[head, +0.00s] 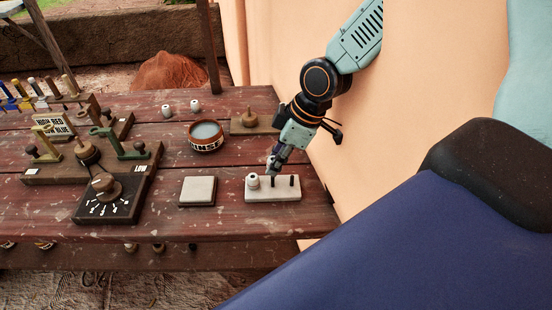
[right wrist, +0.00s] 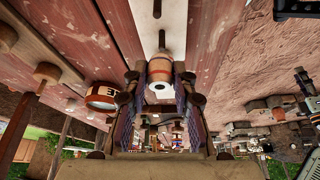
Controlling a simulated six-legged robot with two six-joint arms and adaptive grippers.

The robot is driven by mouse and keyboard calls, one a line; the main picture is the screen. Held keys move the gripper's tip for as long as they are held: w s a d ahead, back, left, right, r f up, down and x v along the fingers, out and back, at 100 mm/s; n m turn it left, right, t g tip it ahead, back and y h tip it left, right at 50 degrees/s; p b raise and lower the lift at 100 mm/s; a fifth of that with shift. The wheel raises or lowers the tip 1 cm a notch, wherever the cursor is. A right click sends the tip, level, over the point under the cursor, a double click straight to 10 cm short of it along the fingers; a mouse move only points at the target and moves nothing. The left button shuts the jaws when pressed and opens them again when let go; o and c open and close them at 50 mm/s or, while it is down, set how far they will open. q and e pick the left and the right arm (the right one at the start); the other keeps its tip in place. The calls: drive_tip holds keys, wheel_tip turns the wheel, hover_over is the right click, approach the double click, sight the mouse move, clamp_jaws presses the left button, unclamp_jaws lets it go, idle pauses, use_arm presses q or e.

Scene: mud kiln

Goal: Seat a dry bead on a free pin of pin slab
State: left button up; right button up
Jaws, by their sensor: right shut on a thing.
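The pale pin slab (head: 272,195) lies near the front right of the table. A white bead (head: 252,181) sits at its left pin. A dark pin (head: 291,181) at its right end is bare. My right gripper (head: 273,167) points down over the slab's middle pin (head: 272,182). It is shut on a bead (right wrist: 160,76), which looks pale with an orange-brown band between the fingers in the right wrist view. A dark pin (right wrist: 161,38) stands right by the bead's far end; I cannot tell whether the bead is around its tip. My left gripper is not in view.
Two white beads (head: 195,105) (head: 166,110) stand at the table's back. The rinse bowl (head: 206,140) and a wooden board with a knob (head: 268,127) lie behind the slab. A pale square tile (head: 198,190) is to its left. An orange wall (head: 410,110) rises at right.

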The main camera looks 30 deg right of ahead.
drive_tip(key=shift+f+b, duration=0.3)
drive_tip(key=shift+f, duration=0.3)
drive_tip(key=shift+a, duration=0.15)
use_arm(q)
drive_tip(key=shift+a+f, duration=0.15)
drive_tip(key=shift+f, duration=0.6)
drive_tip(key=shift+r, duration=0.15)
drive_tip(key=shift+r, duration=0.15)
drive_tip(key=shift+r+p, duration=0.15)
drive_tip(key=shift+p, duration=0.15)
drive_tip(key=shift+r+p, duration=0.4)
drive_tip(key=shift+p, duration=0.05)
use_arm(e)
drive_tip(key=shift+f, duration=0.1)
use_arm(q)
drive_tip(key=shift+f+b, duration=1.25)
use_arm(e)
drive_tip(key=shift+f, duration=1.85)
idle(0.5)
